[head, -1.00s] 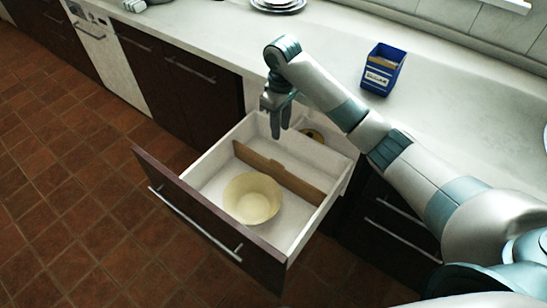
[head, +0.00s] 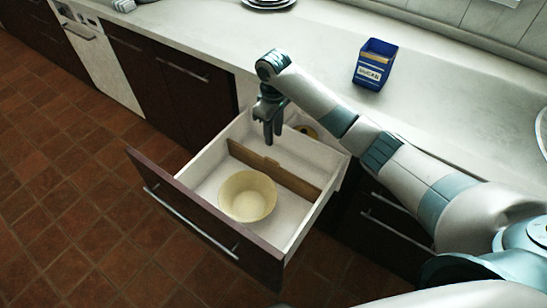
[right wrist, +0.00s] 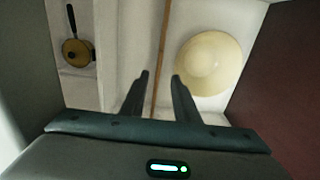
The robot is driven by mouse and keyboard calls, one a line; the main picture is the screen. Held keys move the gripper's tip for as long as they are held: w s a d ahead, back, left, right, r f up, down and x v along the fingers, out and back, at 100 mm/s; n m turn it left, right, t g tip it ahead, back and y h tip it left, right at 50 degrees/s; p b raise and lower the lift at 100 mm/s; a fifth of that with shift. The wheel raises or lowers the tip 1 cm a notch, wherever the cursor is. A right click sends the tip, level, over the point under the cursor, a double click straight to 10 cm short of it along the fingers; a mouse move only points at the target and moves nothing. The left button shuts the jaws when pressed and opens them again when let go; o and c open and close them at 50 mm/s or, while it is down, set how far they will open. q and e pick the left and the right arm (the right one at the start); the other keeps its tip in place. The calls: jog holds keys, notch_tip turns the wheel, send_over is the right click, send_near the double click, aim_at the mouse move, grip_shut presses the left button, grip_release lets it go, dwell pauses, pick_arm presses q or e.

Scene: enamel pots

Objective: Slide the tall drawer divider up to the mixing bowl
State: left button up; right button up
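The tall drawer divider (head: 292,183) is a long brown board standing on edge across the open drawer (head: 210,197). The cream mixing bowl (head: 247,196) sits on the drawer floor in front of it, with a gap between them. In the right wrist view the divider (right wrist: 161,42) is a thin brown strip and the bowl (right wrist: 208,63) lies to its right. My left gripper is not in view.
The drawer's walls surround the bowl and divider closely. A blue sugar box (head: 375,64) and stacked plates (head: 268,3) stand on the pale counter (head: 310,55).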

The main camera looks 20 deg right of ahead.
aim_at(273, 161)
notch_tip(273, 161, down, 13)
jog(key=shift+r, duration=0.1)
dwell(0.3)
grip_shut()
